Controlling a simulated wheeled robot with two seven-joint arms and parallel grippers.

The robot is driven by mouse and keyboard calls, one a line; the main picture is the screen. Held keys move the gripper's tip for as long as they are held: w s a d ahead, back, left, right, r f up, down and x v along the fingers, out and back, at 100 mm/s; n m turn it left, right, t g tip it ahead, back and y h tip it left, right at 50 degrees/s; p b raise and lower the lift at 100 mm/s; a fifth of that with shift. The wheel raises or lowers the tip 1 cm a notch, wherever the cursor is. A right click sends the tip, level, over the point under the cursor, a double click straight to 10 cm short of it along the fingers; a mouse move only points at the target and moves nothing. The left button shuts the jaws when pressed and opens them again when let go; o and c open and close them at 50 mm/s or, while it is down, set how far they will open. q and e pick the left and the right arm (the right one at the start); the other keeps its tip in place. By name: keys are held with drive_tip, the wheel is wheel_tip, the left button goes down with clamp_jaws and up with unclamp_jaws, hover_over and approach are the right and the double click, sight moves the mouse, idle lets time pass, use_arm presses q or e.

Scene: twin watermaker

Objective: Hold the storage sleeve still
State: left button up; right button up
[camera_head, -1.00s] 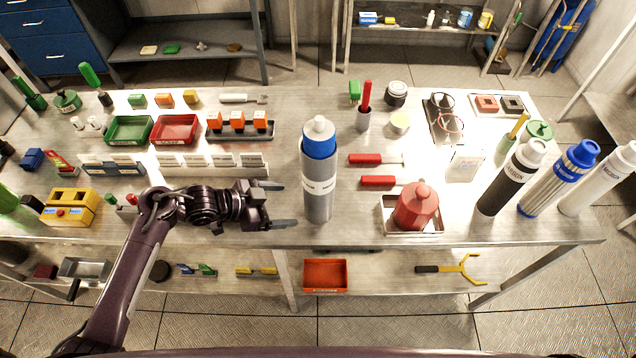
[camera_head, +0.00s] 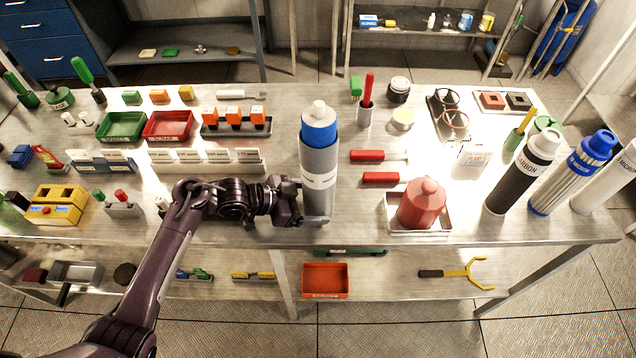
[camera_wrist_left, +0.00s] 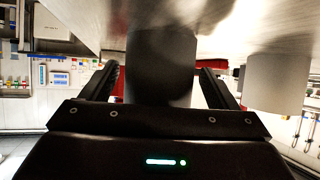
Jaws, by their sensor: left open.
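The storage sleeve (camera_head: 318,192) is a grey upright cylinder with a white label, standing near the front edge of the bench. A blue-topped part with a white cap (camera_head: 319,123) sticks up out of it. My left gripper (camera_head: 307,206) is at the sleeve's lower part, coming from the left. In the left wrist view the dark grey sleeve (camera_wrist_left: 160,60) stands between the two open fingers of my left gripper (camera_wrist_left: 160,80), with a visible gap on each side. The fingers are not closed on it. My right gripper is not in view.
A red bottle (camera_head: 422,203) sits in a white tray right of the sleeve. Red-handled tools (camera_head: 368,156) lie behind that tray. A yellow block (camera_head: 55,206) and small parts are to the left. Tall black, blue and white cylinders (camera_head: 524,170) stand at the right.

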use_arm(q)
drive_tip(key=shift+w+d+f, duration=0.1)
drive_tip(key=shift+d+f, duration=0.1)
drive_tip(key=shift+d, duration=0.15)
drive_tip(key=c, duration=1)
drive_tip(key=o, duration=1.2)
drive_tip(key=shift+c, duration=0.2)
drive_tip(key=c, duration=1.2)
drive_tip(key=shift+o, duration=0.2)
